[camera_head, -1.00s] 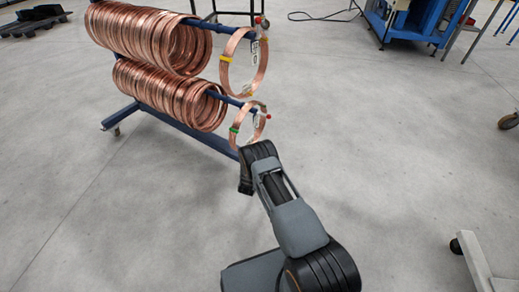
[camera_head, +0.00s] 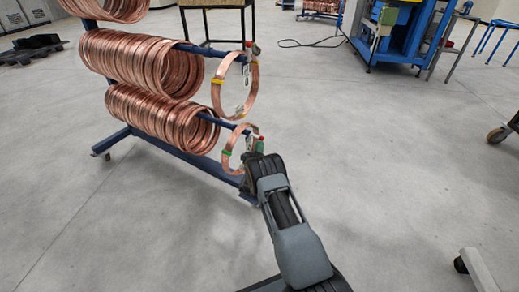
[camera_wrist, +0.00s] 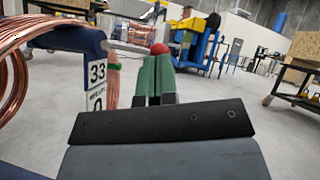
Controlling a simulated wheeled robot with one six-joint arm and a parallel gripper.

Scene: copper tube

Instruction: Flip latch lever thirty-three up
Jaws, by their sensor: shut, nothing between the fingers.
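Latch lever thirty-three, a pale metal lever (camera_wrist: 130,47) with a red ball knob (camera_wrist: 159,49), sits at the end of a blue rod (camera_wrist: 68,38) in the wrist view. The white tag marked 33 (camera_wrist: 97,74) hangs by that rod end. The lever lies roughly level, pointing right. My gripper (camera_wrist: 155,62) has its green fingers together, with nothing between them. Their tips are just below and in front of the red knob; I cannot tell whether they touch it. In the head view my gripper (camera_head: 259,145) is at the end of the lower rod, largely hiding the lever there.
Copper coils (camera_head: 160,118) hang on the lower rod, and more coils (camera_head: 140,62) on the upper rod. A single coil (camera_head: 236,85) hangs near the upper rod's end, above my gripper. A blue machine (camera_head: 400,35) stands farther back.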

